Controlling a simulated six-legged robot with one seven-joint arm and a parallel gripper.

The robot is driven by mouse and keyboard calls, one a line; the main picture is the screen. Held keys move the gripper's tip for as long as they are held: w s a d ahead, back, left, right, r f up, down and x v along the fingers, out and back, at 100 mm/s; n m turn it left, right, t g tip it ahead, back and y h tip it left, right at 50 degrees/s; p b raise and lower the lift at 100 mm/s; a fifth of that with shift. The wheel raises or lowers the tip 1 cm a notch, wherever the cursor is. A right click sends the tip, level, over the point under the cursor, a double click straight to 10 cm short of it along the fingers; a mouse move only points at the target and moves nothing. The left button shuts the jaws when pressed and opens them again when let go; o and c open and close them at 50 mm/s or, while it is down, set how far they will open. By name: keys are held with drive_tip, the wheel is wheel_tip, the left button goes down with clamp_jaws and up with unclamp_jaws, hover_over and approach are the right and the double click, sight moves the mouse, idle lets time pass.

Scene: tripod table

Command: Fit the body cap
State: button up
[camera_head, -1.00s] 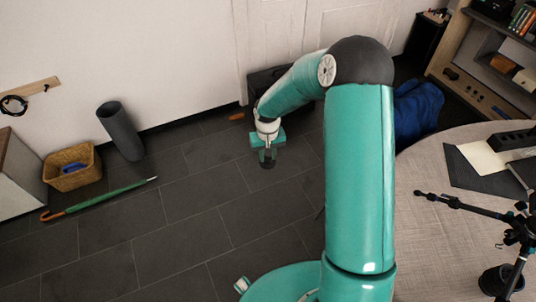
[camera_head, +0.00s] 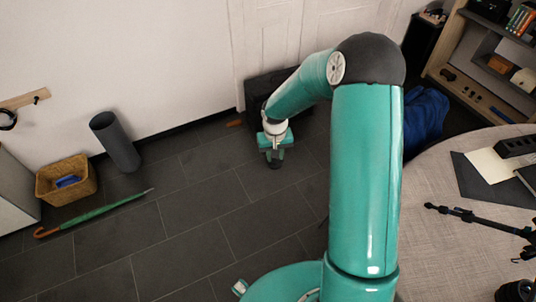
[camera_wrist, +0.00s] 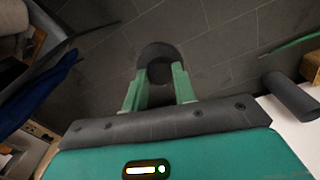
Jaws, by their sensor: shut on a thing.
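A dark round cap (camera_wrist: 158,54) is held between the green fingers of my gripper (camera_wrist: 160,82) in the wrist view. In the head view the cap (camera_head: 276,163) shows small and dark below my gripper (camera_head: 276,152), which hangs over open floor, well left of the table. The cap's far side and details are too dark to tell. A black tripod (camera_head: 478,217) is on the round table (camera_head: 425,185) at the right, cut off by the picture edge. No camera body can be made out.
A dark mat with paper (camera_head: 490,165) lies on the table. A shelf (camera_head: 490,65) and blue bag (camera_head: 425,112) stand behind it. At left are a basket (camera_head: 66,190), a green umbrella (camera_head: 105,208) and a grey cylinder (camera_head: 115,142). The tiled floor between is clear.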

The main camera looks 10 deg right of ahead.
drive_tip(key=s+d+r+m+h, duration=0.3)
drive_tip(key=s+d+r, duration=0.25)
drive_tip(key=d, duration=0.45)
drive_tip(key=s+d+r+m+h, duration=0.35)
drive_tip(key=s+d, duration=0.25)
drive_tip(key=d, duration=0.4)
drive_tip(key=s+d+r+m+h, duration=0.35)
drive_tip(key=s+d+r, duration=0.25)
drive_tip(key=d, duration=0.5)
drive_tip(key=s+d+r+m+g+h, duration=0.1)
drive_tip(key=s+d+r+m+g, duration=0.5)
drive_tip(key=s+r, duration=0.55)
drive_tip(key=s+d+r+m+g+h, duration=0.1)
drive_tip(key=s+d+r+m+g, duration=0.2)
drive_tip(key=s+d+r+g, duration=0.75)
drive_tip(key=s+a+f+t, duration=0.3)
drive_tip(key=a+f, duration=0.2)
drive_tip(key=f, duration=0.3)
drive_tip(key=shift+s, duration=0.3)
drive_tip(key=shift+w+a+f, duration=0.1)
drive_tip(key=shift+f, duration=0.05)
drive_tip(key=x, duration=0.6)
drive_tip(key=shift+d, duration=0.25)
drive_tip(key=shift+x, duration=0.95)
